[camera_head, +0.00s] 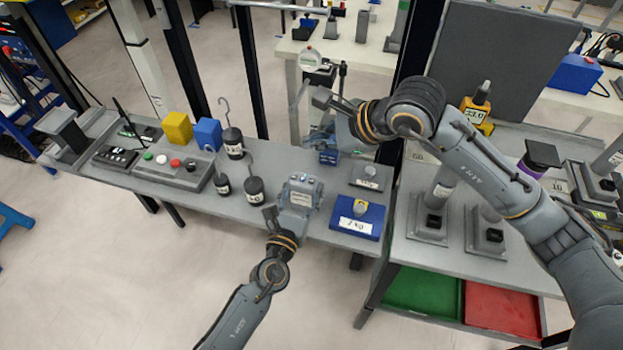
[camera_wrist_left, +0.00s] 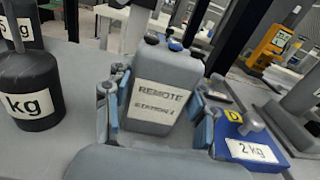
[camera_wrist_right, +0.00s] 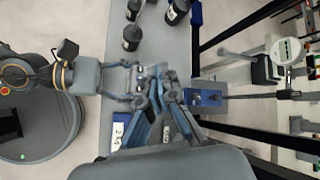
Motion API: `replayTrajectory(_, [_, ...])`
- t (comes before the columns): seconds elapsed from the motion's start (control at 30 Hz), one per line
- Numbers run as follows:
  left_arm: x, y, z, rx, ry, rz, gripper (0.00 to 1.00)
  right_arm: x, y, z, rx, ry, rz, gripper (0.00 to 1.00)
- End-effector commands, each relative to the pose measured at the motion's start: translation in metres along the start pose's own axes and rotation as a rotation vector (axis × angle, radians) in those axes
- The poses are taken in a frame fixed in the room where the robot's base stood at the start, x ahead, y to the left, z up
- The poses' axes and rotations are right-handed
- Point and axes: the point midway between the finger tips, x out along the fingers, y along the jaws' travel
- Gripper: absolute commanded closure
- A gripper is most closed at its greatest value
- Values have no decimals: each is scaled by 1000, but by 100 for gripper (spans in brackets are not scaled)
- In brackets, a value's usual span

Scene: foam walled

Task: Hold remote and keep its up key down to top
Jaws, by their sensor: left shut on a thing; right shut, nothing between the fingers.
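The grey remote (camera_head: 300,193) stands near the front edge of the grey bench. In the left wrist view the remote (camera_wrist_left: 165,92) shows a white REMOTE label, dark knobs on top and a small blue one at the back. My left gripper (camera_head: 285,212) is shut around its sides. My right gripper (camera_head: 320,138) is shut and empty, above and behind the remote in the head view. In the right wrist view its fingertips (camera_wrist_right: 166,92) appear close to the remote's top (camera_wrist_right: 148,76). I cannot tell whether they touch a key, or which key is up.
Black hook weights (camera_head: 254,190) stand left of the remote. A blue 2 kg block (camera_head: 357,218) lies to its right. A blue-based post (camera_head: 328,157) stands behind it. A button box (camera_head: 172,168) and yellow cube (camera_head: 177,129) are farther left.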

Motion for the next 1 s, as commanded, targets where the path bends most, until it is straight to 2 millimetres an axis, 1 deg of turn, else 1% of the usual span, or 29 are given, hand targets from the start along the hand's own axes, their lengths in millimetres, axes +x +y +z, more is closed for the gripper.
replayTrajectory(0.17, [0, 0, 0, 0, 0, 0, 81, 4, 3, -2, 2, 1, 2, 100])
replayTrajectory(0.27, [0, 0, 0, 0, 0, 0, 81, 10, 8, -7, 3, 2, 4, 100])
replayTrajectory(0.7, [0, 0, 0, 0, 0, 0, 81, 50, 37, -37, 3, 1, 4, 100])
replayTrajectory(0.83, [0, 0, 0, 0, 0, 0, 81, 58, 42, -42, 3, 1, 3, 100])
replayTrajectory(1.0, [0, 0, 0, 0, 0, 0, 81, 61, 45, -45, 2, 1, 2, 100])
